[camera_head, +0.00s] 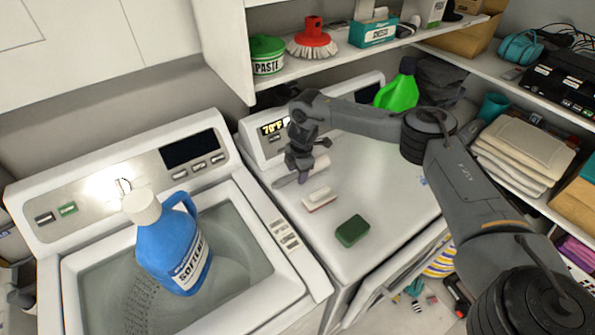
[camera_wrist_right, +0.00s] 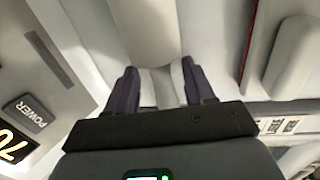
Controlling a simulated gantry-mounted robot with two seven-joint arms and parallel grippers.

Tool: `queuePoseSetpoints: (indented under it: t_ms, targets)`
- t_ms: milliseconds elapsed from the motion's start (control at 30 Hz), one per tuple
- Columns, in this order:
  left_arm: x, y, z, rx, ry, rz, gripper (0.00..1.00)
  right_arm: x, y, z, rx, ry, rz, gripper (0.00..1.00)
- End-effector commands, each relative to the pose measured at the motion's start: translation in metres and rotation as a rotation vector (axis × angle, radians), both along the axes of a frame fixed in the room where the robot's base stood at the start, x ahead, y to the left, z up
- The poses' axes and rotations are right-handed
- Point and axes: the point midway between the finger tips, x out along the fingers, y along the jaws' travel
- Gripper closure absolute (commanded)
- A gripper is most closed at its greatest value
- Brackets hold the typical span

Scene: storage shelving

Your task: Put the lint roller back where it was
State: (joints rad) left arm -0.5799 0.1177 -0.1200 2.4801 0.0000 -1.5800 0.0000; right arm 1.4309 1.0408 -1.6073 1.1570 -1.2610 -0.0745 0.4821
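The lint roller (camera_head: 290,180), a pale cylinder with a handle, lies on or just above the top of the white machine on the right, below its control panel. My right gripper (camera_head: 300,167) is over it, pointing down, and partly hides it. In the right wrist view a pale cylinder (camera_wrist_right: 146,30), likely the roller, lies at the tips of my right gripper (camera_wrist_right: 160,75). The two fingers are apart, one on each side of it. Firm contact does not show. My left gripper is out of view.
A white-and-red brush (camera_head: 320,198) and a green sponge (camera_head: 352,231) lie in front of the roller. A green jug (camera_head: 399,92) stands behind. A shelf (camera_head: 320,62) holds a paste tub and brush.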

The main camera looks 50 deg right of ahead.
Motion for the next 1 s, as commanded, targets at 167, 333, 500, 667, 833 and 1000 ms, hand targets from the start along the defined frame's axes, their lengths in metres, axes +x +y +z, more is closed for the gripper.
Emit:
queuePoseSetpoints:
  t_ms: [167,333,500,667,833,1000]
  targets:
    - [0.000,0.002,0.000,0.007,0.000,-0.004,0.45,0.000,0.000,0.001,0.000,-0.001,0.000,0.47]
    - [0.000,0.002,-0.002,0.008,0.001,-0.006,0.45,0.000,0.001,0.012,0.001,-0.003,0.000,0.47]
    - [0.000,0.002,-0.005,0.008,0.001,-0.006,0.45,-0.004,0.002,0.038,0.000,-0.004,0.000,0.47]
    - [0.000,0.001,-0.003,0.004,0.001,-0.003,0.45,-0.009,0.004,0.072,0.000,-0.005,0.001,0.47]
    - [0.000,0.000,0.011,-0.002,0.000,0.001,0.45,-0.013,0.005,0.101,0.000,-0.003,0.000,0.47]
    - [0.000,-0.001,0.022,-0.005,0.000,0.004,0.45,-0.015,0.007,0.117,0.000,-0.003,0.002,0.47]
